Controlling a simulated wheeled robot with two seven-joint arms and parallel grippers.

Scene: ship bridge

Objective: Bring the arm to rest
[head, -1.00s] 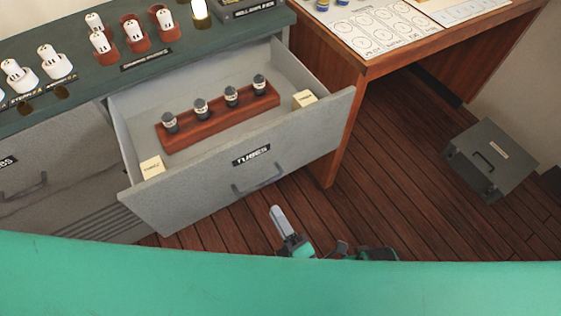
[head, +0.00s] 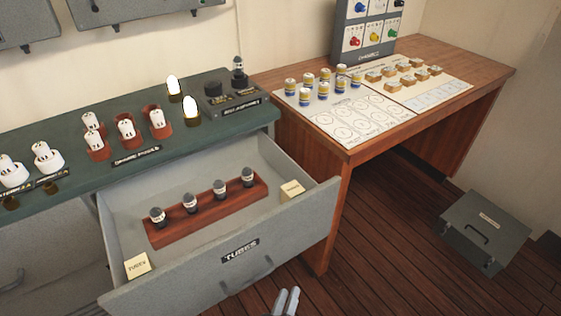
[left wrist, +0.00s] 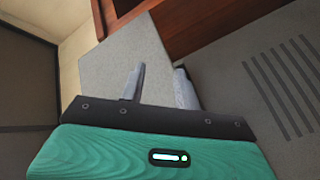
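My left gripper (head: 286,301) shows at the bottom edge of the head view, in front of the open drawer (head: 215,278). Only its fingertips show there. In the left wrist view the two fingers of the left gripper (left wrist: 160,86) stand apart with nothing between them. A pale grey panel shows beyond them, and a wooden edge is above it. My right gripper is in neither view now.
The drawer, labelled TUBES, holds a wooden rack (head: 208,216) with several dark tubes. A green counter (head: 90,178) is behind it. A wooden desk (head: 440,75) and a grey case (head: 484,232) on the floor are at right.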

